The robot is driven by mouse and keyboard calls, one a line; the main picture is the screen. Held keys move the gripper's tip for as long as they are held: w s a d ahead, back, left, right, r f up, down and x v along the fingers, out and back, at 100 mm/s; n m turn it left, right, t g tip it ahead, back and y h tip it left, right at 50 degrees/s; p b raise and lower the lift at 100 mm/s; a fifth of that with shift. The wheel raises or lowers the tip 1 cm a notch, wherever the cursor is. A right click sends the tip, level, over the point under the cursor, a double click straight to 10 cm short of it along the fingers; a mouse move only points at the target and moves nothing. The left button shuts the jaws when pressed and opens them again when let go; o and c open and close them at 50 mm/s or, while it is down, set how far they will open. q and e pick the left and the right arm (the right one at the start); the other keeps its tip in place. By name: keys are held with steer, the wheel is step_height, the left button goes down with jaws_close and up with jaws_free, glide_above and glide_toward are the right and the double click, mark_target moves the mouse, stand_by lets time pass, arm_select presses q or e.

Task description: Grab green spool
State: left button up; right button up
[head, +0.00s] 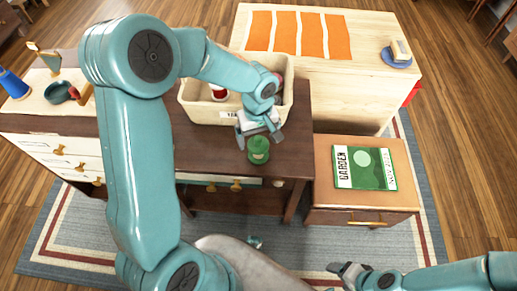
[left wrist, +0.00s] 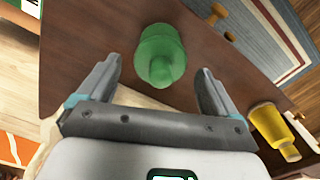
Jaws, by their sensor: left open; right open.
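The green spool (head: 258,150) stands on the dark brown table (head: 205,150) near its front edge, in front of the cream bin. It also shows in the left wrist view (left wrist: 160,55), between and just beyond the fingertips. My left gripper (head: 260,140) is open over the spool, and its fingers (left wrist: 160,85) lie on either side with visible gaps. My right gripper (head: 345,268) is low at the bottom right, away from the spool, open and empty.
The cream bin (head: 200,108) behind the spool holds a red and white item. A small cabinet with a green garden book (head: 365,168) stands to the right.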

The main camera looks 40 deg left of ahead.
arm_select(q)
steer(key=shift+f, duration=0.4)
steer(key=c, duration=1.5)
steer(key=shift+r, duration=0.15)
